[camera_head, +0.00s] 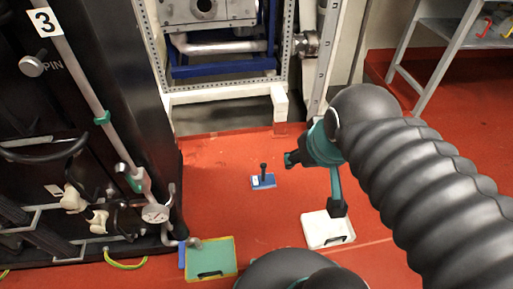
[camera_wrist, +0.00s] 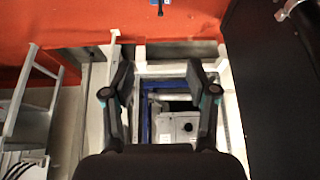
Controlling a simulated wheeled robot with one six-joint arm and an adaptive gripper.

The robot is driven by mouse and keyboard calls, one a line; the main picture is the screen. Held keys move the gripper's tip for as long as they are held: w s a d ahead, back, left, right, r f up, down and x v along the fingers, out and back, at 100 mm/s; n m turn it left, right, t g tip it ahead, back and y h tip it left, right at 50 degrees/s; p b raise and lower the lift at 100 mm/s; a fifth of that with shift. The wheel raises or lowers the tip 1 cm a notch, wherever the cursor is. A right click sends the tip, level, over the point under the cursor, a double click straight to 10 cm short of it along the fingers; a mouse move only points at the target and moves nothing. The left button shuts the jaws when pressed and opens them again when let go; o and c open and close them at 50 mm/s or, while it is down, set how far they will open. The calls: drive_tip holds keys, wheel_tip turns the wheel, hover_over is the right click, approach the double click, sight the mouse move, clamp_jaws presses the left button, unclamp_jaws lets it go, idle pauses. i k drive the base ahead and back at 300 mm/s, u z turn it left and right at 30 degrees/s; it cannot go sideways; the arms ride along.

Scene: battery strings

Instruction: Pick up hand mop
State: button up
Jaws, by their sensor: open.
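The hand mop (camera_head: 263,181) is a small blue block with an upright black handle. It stands on the red floor near the middle of the head view, left of my gripper (camera_head: 312,184). In the wrist view the hand mop (camera_wrist: 161,3) shows only in part at the top edge, beyond the fingers. My gripper also shows in the wrist view (camera_wrist: 160,82), with its two fingers wide apart and nothing between them. It is apart from the mop.
A white tray (camera_head: 315,240) lies on the floor below my gripper. A green tray (camera_head: 224,247) lies at lower left beside a black cabinet (camera_head: 150,100) with pipes and a gauge. A white frame (camera_head: 215,95) stands behind. A metal shelf (camera_head: 455,32) is at upper right. Red floor around the mop is clear.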

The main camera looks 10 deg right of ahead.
sight(264, 180)
drive_tip(key=u, duration=0.55)
drive_tip(key=k, duration=1.25)
drive_tip(key=z, duration=0.05)
drive_tip(key=i, duration=0.4)
drive_tip(key=z, duration=0.95)
drive_tip(key=i, duration=0.9)
drive_tip(key=z, duration=0.05)
